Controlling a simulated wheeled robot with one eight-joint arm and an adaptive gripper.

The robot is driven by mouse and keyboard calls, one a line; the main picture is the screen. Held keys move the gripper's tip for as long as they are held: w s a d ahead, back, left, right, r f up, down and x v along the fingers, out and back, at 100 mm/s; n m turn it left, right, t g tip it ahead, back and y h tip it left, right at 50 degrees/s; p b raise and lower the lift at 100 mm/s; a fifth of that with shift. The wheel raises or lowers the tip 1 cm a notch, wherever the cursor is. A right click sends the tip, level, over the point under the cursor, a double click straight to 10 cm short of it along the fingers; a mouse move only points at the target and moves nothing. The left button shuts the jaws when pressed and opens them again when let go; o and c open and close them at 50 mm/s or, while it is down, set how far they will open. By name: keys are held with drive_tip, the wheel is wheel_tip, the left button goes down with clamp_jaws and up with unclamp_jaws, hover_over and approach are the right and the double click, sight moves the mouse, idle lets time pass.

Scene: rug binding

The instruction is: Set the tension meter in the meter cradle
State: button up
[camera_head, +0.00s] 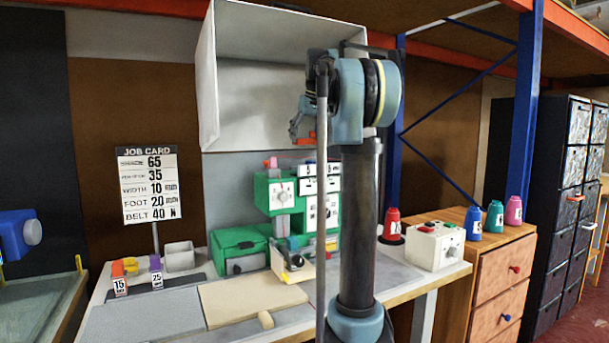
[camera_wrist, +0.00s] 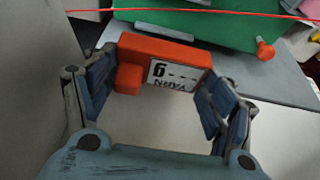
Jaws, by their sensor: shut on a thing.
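My gripper (camera_wrist: 160,82) is shut on an orange block-shaped device with a white label, which I take as the tension meter (camera_wrist: 139,52). The blue finger pads press its left and right ends. The label's print is only partly readable. In the head view my gripper (camera_head: 303,122) is high above the bench, in front of the open white box, with a bit of orange showing below it. I cannot pick out the meter cradle for certain in either view.
The green machine (camera_head: 282,195) stands on the bench below, right of a green case (camera_head: 240,247). A small grey bin (camera_head: 180,256), orange and purple tagged pieces and a job card (camera_head: 149,185) stand left. A white control box (camera_head: 435,246) is right. A red line (camera_wrist: 190,12) crosses the wrist view.

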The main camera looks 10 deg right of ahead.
sight(311, 132)
drive_tip(key=shift+f, duration=0.1)
drive_tip(key=shift+a+f, duration=0.1)
drive_tip(key=shift+f, duration=4.85)
drive_tip(key=o, duration=1.1)
drive_tip(key=v, duration=1.2)
drive_tip(key=shift+s, duration=0.1)
